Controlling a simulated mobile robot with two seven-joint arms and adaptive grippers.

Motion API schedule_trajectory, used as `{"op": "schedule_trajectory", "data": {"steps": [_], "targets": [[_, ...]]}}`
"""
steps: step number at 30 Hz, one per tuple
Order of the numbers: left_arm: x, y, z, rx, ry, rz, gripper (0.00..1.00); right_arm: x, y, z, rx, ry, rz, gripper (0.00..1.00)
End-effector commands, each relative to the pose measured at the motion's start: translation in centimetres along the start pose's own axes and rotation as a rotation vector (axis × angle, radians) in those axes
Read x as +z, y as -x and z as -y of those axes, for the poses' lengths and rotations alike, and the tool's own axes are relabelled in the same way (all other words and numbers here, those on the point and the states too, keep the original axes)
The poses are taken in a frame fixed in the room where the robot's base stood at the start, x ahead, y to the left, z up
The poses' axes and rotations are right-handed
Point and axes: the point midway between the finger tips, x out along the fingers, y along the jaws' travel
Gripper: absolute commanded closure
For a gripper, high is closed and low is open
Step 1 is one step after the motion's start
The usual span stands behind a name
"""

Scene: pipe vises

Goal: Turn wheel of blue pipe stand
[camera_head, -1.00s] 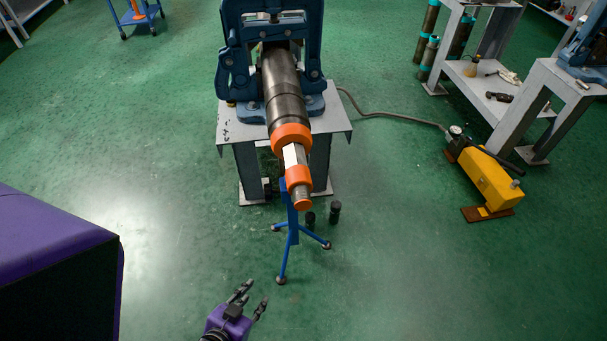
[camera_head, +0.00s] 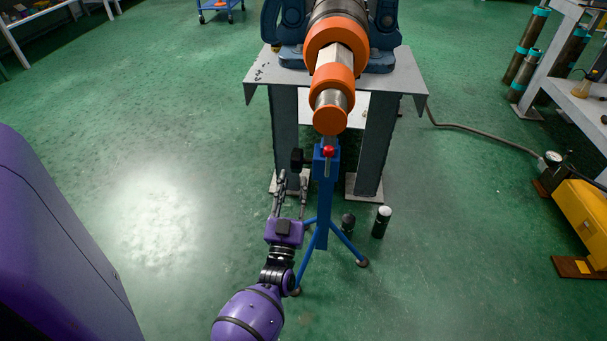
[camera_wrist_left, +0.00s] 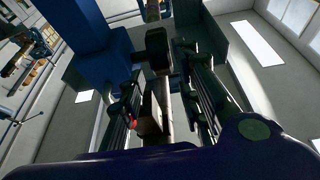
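The blue pipe stand (camera_head: 325,190) is an upright blue post on splayed tripod legs, below the end of the pipe. A small black part (camera_head: 297,158), apparently its wheel, sticks out from the left side of the post near the top. My left gripper (camera_head: 288,184) is open and points up the picture, just left of the post. Its fingertips are just short of the black part. In the left wrist view the black part (camera_wrist_left: 157,46) shows between the spread fingers (camera_wrist_left: 165,85), with blue stand metal (camera_wrist_left: 88,35) at left. I cannot tell whether they touch. My right gripper is out of view.
A dark pipe with orange collars (camera_head: 332,85) overhangs the grey vise table (camera_head: 258,76). Two short dark cylinders stand on the floor, including a white-topped one (camera_head: 381,222) right of the stand. A yellow pump (camera_head: 590,218) is at far right. Floor at left is clear.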

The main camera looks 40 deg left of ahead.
Motion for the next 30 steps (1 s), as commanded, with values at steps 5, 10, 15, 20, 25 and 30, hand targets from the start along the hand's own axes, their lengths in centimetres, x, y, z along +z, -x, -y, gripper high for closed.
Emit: {"op": "schedule_trajectory", "data": {"steps": [5,10,15,20,25,30], "targets": [[0.7,-1.0,0.0,-0.034,0.005,-0.031,0.69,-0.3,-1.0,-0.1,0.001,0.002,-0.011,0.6],[0.4,-3.3,0.1,-0.034,0.006,-0.035,0.69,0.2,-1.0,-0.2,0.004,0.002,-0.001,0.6],[0.4,-6.0,0.1,-0.033,0.006,-0.033,0.69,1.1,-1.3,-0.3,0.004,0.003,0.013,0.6],[0.4,-7.8,0.2,-0.033,0.005,-0.031,0.69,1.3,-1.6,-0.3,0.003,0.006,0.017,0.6],[0.3,-8.5,0.2,-0.032,0.005,-0.029,0.69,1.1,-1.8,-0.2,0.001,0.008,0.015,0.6],[0.3,-8.5,0.2,-0.032,0.005,-0.029,0.69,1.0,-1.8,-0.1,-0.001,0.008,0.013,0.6]]}}
